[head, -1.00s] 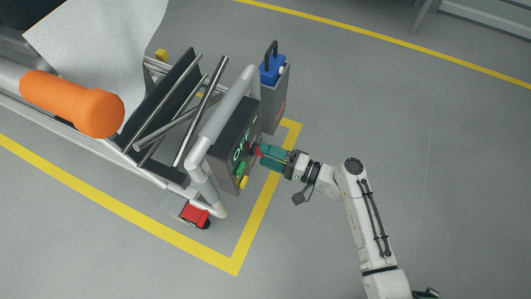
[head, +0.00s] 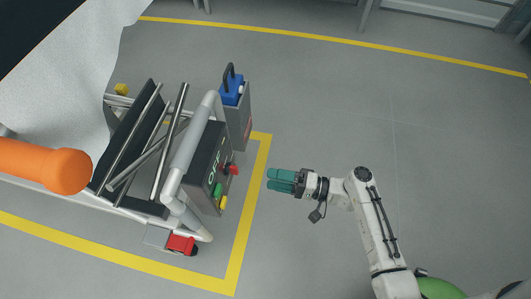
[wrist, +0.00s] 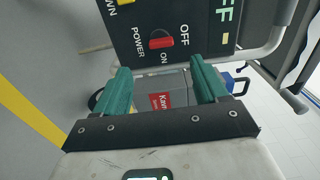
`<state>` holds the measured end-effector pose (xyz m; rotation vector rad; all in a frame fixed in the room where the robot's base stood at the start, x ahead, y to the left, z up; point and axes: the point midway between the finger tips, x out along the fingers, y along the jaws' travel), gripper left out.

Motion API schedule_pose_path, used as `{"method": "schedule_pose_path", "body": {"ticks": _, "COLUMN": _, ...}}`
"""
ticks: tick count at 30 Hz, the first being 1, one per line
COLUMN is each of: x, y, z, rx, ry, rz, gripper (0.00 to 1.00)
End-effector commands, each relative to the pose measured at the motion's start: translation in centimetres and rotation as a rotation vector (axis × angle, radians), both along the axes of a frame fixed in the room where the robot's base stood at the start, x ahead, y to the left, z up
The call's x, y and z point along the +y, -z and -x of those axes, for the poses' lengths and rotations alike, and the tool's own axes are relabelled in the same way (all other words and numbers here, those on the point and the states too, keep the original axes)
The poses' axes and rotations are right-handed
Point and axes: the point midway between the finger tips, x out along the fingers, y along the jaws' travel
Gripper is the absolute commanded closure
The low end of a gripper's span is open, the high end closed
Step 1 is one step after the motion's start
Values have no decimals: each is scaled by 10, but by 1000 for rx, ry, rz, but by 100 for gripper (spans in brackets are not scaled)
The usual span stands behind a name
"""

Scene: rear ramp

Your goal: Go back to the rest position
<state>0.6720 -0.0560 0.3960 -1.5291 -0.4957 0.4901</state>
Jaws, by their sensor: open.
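My gripper (head: 281,180) has green fingers and points left in the head view, over bare floor. It is open and empty, a short gap to the right of the dark control panel (head: 203,172). The panel carries a red power knob (head: 233,169), a green button (head: 218,189) and a yellow button (head: 223,202). In the wrist view the two green fingers stand apart (wrist: 162,92), with the red knob (wrist: 161,42) beyond them and touching neither. The knob's bar lies across, between the OFF and ON labels.
A grey box with a blue top (head: 233,92) stands behind the panel. A grey tube frame (head: 186,150) surrounds the panel's left side. A red pedal (head: 181,244) sits low in front. Yellow floor lines (head: 250,215) edge the cart. The floor to the right is clear.

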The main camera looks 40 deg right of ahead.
Motion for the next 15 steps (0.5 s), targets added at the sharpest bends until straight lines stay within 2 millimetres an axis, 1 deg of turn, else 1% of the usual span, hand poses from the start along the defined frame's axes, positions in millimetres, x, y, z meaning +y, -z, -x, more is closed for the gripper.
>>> {"method": "schedule_pose_path", "body": {"ticks": 9, "x": 2, "y": 1, "z": 1, "rx": 4, "ry": -11, "rz": 9, "gripper": 28}}
{"method": "schedule_pose_path", "body": {"ticks": 11, "x": 10, "y": 3, "z": 4, "rx": 20, "ry": -46, "rz": 44, "gripper": 28}}
{"method": "schedule_pose_path", "body": {"ticks": 13, "x": 22, "y": 10, "z": 11, "rx": 55, "ry": -116, "rz": 115, "gripper": 28}}
{"method": "schedule_pose_path", "body": {"ticks": 15, "x": 36, "y": 19, "z": 23, "rx": 105, "ry": -209, "rz": 217, "gripper": 28}}
